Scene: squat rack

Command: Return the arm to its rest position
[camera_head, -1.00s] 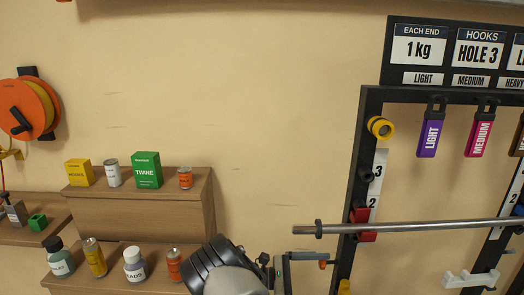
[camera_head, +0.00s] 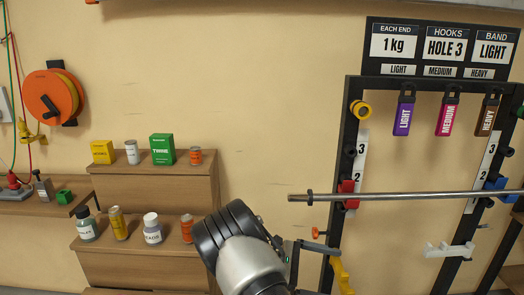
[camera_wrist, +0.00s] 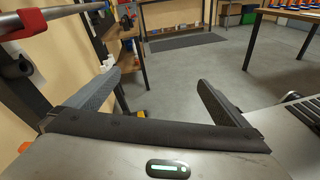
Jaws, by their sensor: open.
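My gripper (camera_wrist: 158,92) shows in the wrist view with its two grey fingers wide apart and nothing between them. It hangs over open grey floor (camera_wrist: 190,62), with the rack's bar and a post close by on the left. In the head view my arm (camera_head: 240,250) rises at the bottom middle, between the wooden shelves (camera_head: 150,187) and the squat rack (camera_head: 350,130).
A steel bar (camera_head: 420,196) lies across the rack on a red hook (camera_head: 347,192) and a blue hook (camera_head: 494,184). Cans and boxes stand on the shelves. Purple, pink and brown bands hang on the rack. A wooden table (camera_wrist: 285,22) stands at the far right.

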